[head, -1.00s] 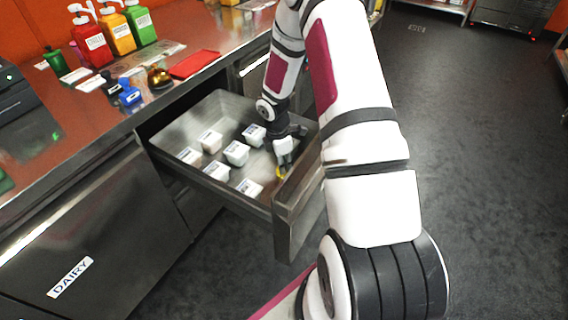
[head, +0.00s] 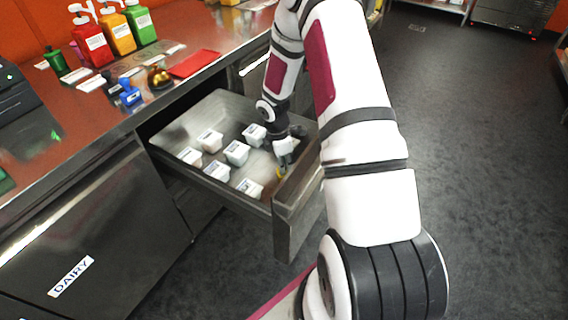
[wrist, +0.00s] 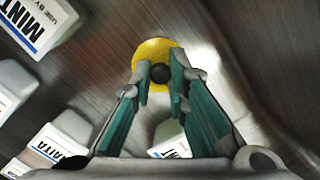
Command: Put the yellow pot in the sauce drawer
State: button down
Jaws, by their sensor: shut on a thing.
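My gripper (head: 284,160) reaches down into the open metal drawer (head: 298,205), close to its front panel on the right side. In the wrist view its fingers (wrist: 161,80) are closed around the black knob of the yellow pot (wrist: 153,52). The pot's round yellow top shows between and beyond the fingertips. In the head view only a small yellow patch of the pot (head: 281,175) shows below the gripper. I cannot tell whether the pot's base touches the drawer floor. No label shows on this drawer.
Several white labelled tubs (head: 236,152) stand in the drawer, left of my gripper. One tub (head: 249,187) is close to the pot. A closed drawer marked DAIRY (head: 72,277) is at lower left.

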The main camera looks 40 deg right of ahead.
dwell(0.9)
jog(key=c, duration=1)
grip_release()
jog(key=shift+r, duration=0.1)
jog(key=shift+r+p, duration=2.6)
jog(key=shift+r, duration=0.85)
grip_shut()
